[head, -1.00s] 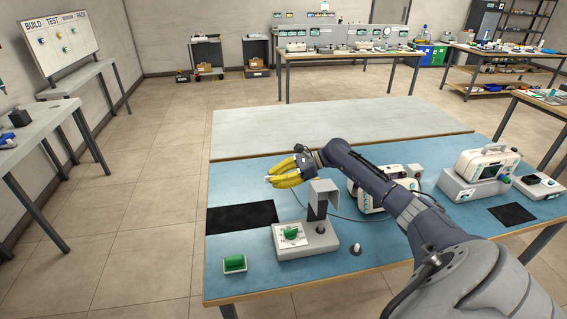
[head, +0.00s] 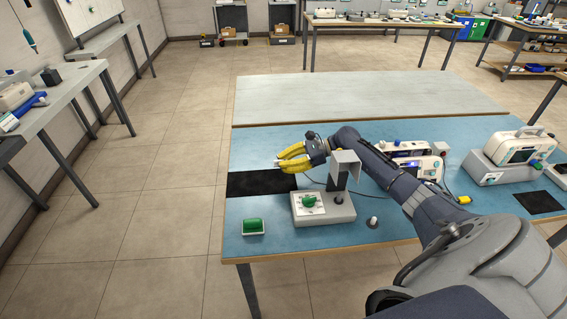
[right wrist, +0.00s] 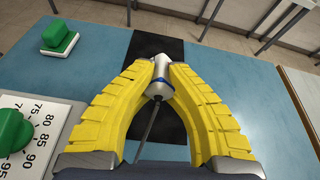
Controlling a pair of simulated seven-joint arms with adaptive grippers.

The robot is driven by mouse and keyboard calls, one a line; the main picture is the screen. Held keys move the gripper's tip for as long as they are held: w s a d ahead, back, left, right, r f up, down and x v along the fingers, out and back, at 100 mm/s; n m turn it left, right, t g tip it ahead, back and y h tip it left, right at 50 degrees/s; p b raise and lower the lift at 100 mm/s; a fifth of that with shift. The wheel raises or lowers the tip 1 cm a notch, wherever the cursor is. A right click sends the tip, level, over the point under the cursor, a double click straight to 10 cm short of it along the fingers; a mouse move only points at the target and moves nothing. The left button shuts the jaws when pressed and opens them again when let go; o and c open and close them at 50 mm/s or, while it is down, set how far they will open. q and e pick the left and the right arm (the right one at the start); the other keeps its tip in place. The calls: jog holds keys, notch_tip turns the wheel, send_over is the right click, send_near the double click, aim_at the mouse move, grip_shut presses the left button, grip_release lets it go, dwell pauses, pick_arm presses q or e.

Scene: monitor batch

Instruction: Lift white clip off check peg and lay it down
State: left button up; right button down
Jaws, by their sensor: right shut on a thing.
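My right gripper (head: 278,164) reaches in from the right, its yellow fingers just above the black mat (head: 242,184) on the blue table. In the right wrist view the gripper (right wrist: 160,70) is shut on a small white clip (right wrist: 159,88) with a blue band. A thin grey cable runs from the clip back toward the wrist. The black mat (right wrist: 150,43) lies below the clip, which looks held clear of it. A small peg (head: 373,222) stands at the table's front, empty; I cannot tell if it is the check peg. My left gripper is out of view.
A box with a green dial (head: 309,201) and a grey hooded post (head: 345,158) stands right of the mat, close to my arm. A green block (head: 253,226) sits near the front edge. A monitor (head: 520,147) stands at right. The pale table part (head: 360,98) behind is clear.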

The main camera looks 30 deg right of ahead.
aim_at(284, 180)
jog(key=shift+d, duration=0.1)
jog(key=shift+f, duration=1.45)
jog(key=shift+f, duration=1.05)
jog(key=c, duration=1.3)
grip_release()
jog(key=shift+v, duration=3.75)
